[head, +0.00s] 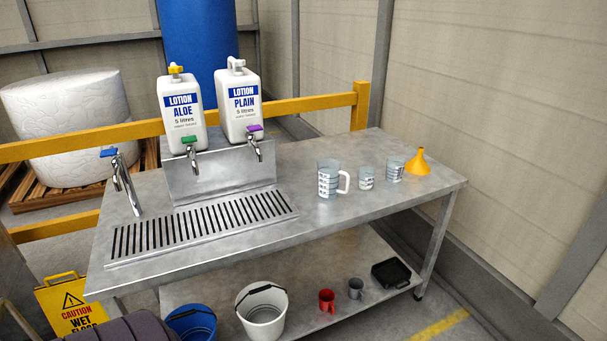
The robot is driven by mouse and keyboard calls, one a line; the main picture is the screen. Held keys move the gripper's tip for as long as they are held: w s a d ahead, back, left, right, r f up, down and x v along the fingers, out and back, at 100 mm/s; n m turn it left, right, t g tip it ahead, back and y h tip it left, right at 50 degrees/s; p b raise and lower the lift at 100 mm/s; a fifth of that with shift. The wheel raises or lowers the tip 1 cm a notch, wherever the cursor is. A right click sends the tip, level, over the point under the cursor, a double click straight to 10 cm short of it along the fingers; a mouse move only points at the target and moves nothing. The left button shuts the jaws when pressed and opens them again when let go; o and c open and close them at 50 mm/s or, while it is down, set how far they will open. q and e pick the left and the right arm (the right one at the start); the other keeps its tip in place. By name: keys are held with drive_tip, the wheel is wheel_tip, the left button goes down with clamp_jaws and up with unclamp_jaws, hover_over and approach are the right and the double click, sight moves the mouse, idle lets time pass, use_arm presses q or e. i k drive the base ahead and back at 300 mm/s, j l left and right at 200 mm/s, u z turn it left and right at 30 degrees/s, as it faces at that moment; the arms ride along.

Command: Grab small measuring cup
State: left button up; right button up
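The small measuring cup (366,179) is a clear cup with dark markings, standing upright on the steel table (330,221). It is the smallest of three clear measuring vessels in a row. To its left stands a larger measuring jug (325,182) with a white handle. To its right stands a middle-sized clear beaker (395,170) with markings, then a yellow funnel (418,163). Neither of my grippers is in view.
Two lotion bottles (181,108) (239,104) with taps stand behind a drain grate (200,226). A tap (122,182) is at the left. The table is clear in front of the cups. Buckets (262,314), mugs (327,300) and a black tray (391,273) are on the lower shelf.

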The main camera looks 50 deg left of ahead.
sight(365, 176)
drive_tip(key=u, duration=1.05)
drive_tip(key=i+l+u, duration=0.2)
drive_tip(key=i+l, duration=0.25)
